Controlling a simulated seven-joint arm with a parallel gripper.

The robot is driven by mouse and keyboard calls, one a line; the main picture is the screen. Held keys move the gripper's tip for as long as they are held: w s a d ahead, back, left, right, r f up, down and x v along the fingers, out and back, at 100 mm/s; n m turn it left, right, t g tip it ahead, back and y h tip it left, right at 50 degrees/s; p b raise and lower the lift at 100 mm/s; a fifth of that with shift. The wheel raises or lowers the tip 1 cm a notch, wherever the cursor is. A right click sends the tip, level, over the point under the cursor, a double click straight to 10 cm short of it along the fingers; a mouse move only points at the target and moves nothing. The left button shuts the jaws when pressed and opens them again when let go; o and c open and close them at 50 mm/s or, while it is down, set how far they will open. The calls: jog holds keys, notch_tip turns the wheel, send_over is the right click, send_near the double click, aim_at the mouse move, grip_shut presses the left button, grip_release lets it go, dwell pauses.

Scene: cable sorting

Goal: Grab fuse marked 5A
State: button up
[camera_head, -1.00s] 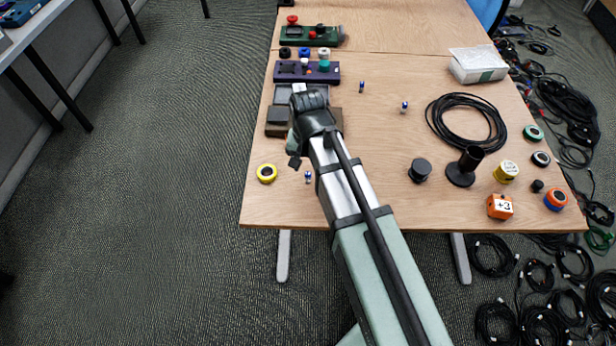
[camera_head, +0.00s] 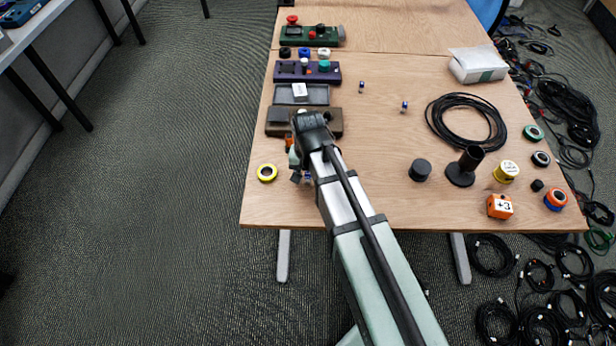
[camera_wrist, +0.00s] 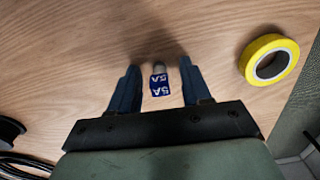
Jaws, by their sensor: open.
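The fuse marked 5A (camera_wrist: 159,86) is a small cylinder with a blue label and a grey metal end. In the wrist view it lies on the wooden table between the fingers of my gripper (camera_wrist: 160,88), with a gap to each finger. My gripper is open and empty, low over the table.
A yellow tape roll (camera_head: 267,172) lies just left of my gripper; it also shows in the wrist view (camera_wrist: 269,60). A dark brown box (camera_head: 275,122) and a grey tray (camera_head: 316,99) lie behind. A black cylinder (camera_head: 420,170) and a cable coil (camera_head: 466,119) are to the right.

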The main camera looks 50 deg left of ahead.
grip_shut()
dwell(0.3)
jog(key=shift+r, duration=0.1)
